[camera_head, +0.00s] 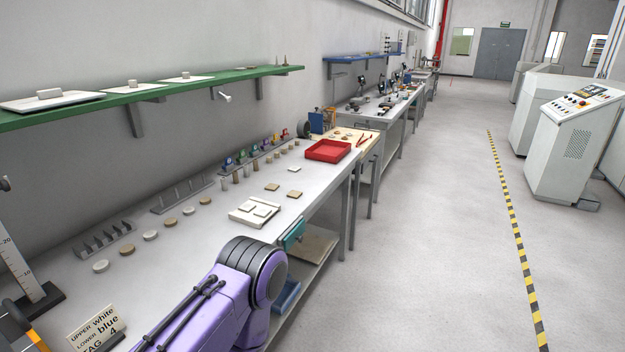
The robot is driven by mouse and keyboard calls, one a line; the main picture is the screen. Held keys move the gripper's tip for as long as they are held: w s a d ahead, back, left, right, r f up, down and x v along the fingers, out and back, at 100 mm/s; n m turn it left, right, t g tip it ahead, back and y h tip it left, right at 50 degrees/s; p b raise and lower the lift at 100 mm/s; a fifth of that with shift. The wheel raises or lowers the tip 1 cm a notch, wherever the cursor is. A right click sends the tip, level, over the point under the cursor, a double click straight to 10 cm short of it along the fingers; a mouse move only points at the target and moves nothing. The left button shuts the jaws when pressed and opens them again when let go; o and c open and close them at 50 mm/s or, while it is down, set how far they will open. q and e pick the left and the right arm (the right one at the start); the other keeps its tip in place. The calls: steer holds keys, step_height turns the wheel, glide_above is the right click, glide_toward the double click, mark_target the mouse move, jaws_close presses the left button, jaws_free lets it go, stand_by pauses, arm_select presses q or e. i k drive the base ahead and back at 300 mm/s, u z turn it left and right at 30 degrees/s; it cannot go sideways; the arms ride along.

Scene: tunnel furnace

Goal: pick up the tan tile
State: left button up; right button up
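Two small square tan tiles lie flat on the white workbench (215,215), in the middle of the view. One tan tile (294,195) is just beyond a white tray. Another tan tile (272,187) is a little farther left. A paler square tile (294,169) lies behind them. I cannot tell which tile the task means. A purple arm link of mine with a black joint fills the bottom middle, in front of the bench edge. No gripper fingers can be made out, and nothing touches the tiles.
The white tray (240,219) holds pale tiles. A red tray (309,152) stands at the bench's far end. Round discs (151,236) and pegged racks line the wall side. A lettered card (95,328) is near the front. A green shelf (165,88) hangs above.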

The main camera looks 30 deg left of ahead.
mark_target(295, 194)
steer(key=i, duration=3.45)
steer(key=u, duration=2.7)
